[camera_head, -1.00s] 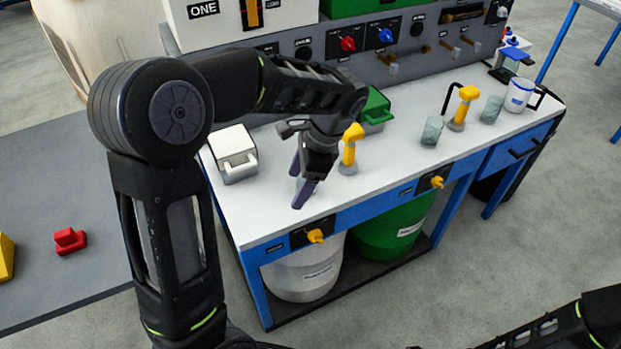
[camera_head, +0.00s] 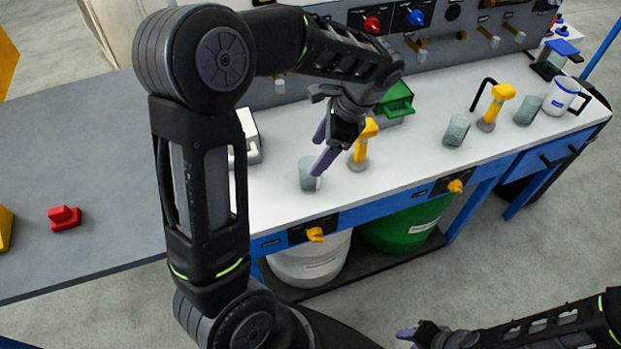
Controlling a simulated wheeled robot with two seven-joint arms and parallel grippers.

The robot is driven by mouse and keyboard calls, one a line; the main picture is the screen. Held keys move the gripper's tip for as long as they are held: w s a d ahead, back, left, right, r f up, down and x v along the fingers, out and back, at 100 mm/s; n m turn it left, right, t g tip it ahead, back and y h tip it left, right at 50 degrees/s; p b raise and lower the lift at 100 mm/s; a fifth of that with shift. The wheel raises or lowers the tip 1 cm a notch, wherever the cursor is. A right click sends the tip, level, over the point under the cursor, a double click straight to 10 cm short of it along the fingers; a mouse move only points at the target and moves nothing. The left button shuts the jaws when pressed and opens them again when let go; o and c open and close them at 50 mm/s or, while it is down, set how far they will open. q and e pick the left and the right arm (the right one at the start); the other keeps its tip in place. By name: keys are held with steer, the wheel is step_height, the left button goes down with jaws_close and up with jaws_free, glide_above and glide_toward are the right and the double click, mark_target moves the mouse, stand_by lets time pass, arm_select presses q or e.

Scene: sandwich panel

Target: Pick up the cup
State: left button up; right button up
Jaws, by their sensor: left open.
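A translucent grey-green cup (camera_head: 309,174) stands upright near the front of the white bench top. My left gripper (camera_head: 322,147) is open, with purple fingers, just above and behind this cup in the picture. One fingertip overlaps the cup's upper right edge; I cannot tell whether they touch. Two similar cups stand farther right, one (camera_head: 456,131) near the middle and another (camera_head: 527,110) beside a white mug (camera_head: 562,96) with a blue band and dark handle. My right gripper (camera_head: 408,338) is partly in view at the bottom edge, away from the bench.
A yellow-topped tap (camera_head: 364,143) stands just right of the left gripper. A white box (camera_head: 248,138) is partly behind my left arm, and a green box (camera_head: 396,99) is behind the gripper. Another yellow tap (camera_head: 496,103) stands between the two right cups. The bench's front middle is clear.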

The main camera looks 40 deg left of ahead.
mark_target(310, 165)
arm_select(q)
steer(key=shift+s+a+f, duration=0.15)
steer(key=shift+f, duration=0.35)
steer(key=shift+w+p+x, duration=0.1)
steer(key=shift+p+x, duration=0.05)
steer(key=shift+x, duration=1.15)
steer(key=shift+w+p+x, duration=0.15)
steer(key=shift+x, duration=1.15)
steer(key=shift+c, duration=0.3)
jaws_close()
